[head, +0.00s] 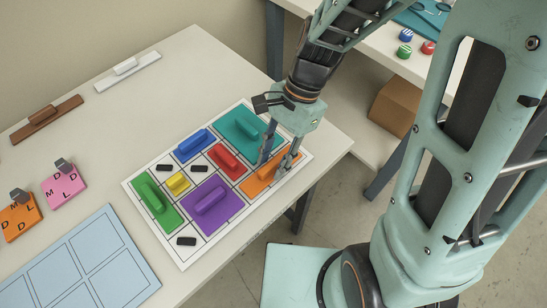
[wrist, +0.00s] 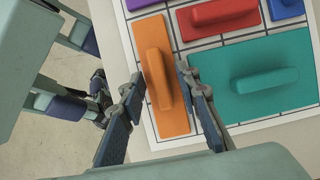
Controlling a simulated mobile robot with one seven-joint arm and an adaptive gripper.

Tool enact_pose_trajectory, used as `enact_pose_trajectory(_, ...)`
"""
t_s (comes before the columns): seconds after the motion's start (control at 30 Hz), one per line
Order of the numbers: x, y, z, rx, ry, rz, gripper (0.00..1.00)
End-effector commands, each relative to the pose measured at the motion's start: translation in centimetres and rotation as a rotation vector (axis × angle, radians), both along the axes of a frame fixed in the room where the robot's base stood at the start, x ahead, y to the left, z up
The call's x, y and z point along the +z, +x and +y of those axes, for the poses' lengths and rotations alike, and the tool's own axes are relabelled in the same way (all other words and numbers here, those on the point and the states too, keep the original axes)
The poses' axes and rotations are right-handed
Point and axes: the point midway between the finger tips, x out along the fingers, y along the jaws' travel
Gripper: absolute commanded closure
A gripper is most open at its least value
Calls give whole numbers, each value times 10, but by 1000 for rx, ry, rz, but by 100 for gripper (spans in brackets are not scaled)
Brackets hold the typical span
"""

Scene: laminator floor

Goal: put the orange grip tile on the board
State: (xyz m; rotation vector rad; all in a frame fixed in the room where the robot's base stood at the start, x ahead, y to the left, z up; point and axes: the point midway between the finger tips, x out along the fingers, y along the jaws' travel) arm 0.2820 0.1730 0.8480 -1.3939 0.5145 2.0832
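The orange grip tile (head: 257,185) is a long flat tile with a raised bar handle. It lies at the right end of the white board (head: 185,262), beside the teal tile (head: 240,125); in the wrist view the orange tile (wrist: 170,124) looks lined up with the board's edge. My gripper (head: 274,160) is above it, pointing down, with part of the tile hidden behind it. In the wrist view my gripper (wrist: 160,75) is open, one finger on each side of the handle, with gaps visible. I cannot tell its exact height above the tile.
The board also holds green (head: 157,205), purple (head: 214,207), red (head: 226,160), blue (head: 193,145) and yellow (head: 178,183) tiles, and several small black blocks. Left are clipped letter cards (head: 62,187) and a blue panel (head: 75,262). Bare table (head: 120,120) lies behind the board.

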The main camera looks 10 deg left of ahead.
Motion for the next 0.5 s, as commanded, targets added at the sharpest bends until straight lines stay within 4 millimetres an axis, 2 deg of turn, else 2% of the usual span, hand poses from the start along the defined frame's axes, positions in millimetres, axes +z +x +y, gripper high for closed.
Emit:
enact_pose_trajectory(0.17,16,5,-3,-2,2,-5,70)
enact_pose_trajectory(0.5,83,26,-21,-1,1,-6,70)
